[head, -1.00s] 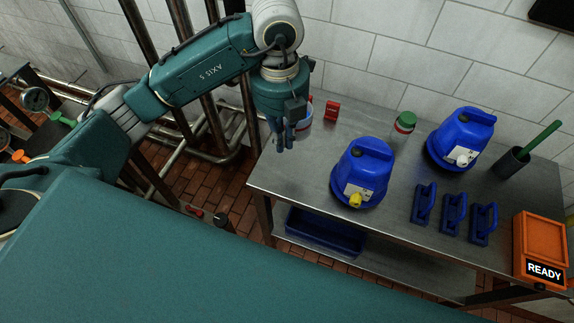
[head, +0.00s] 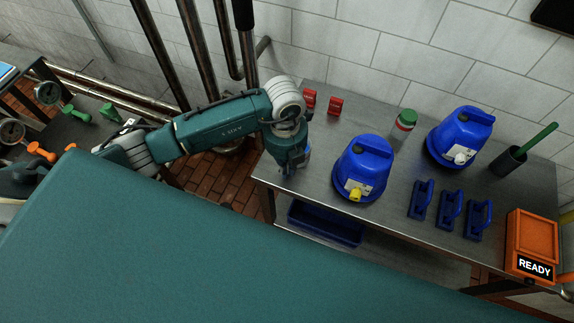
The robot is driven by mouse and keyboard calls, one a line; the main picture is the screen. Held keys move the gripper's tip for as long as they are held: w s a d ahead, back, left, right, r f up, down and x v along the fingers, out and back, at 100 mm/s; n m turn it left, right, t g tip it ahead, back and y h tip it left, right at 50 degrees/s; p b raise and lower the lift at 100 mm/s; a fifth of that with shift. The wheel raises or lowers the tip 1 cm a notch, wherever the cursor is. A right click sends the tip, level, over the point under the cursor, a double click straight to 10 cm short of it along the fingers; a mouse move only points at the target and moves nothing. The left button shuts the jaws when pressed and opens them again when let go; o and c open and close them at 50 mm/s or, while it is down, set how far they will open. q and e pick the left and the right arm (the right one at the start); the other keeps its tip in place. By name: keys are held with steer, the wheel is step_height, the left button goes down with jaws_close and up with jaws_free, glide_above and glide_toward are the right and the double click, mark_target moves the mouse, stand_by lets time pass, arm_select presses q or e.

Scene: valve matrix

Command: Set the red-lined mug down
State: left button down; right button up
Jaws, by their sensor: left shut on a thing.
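My left gripper (head: 289,171) points down over the left end of the steel table (head: 300,188). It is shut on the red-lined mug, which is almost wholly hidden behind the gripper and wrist. I cannot tell whether the mug touches the tabletop. My right gripper is not in view.
A blue container with a yellow tap (head: 362,168) stands just right of the gripper. Two small red objects (head: 334,106) lie behind it.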

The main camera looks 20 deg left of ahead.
arm_select(q)
steer(key=shift+f, duration=0.15)
steer(key=c, duration=1.9)
jaws_free()
steer(key=r+b, duration=0.2)
steer(key=r, duration=0.3)
steer(key=r+b, duration=0.2)
steer(key=r, duration=0.4)
steer(key=shift+w+a+r, duration=0.1)
steer(key=shift+w+a, duration=0.05)
steer(key=shift+w, duration=0.05)
steer(key=shift+s+r, duration=0.1)
steer(key=shift+r, duration=0.5)
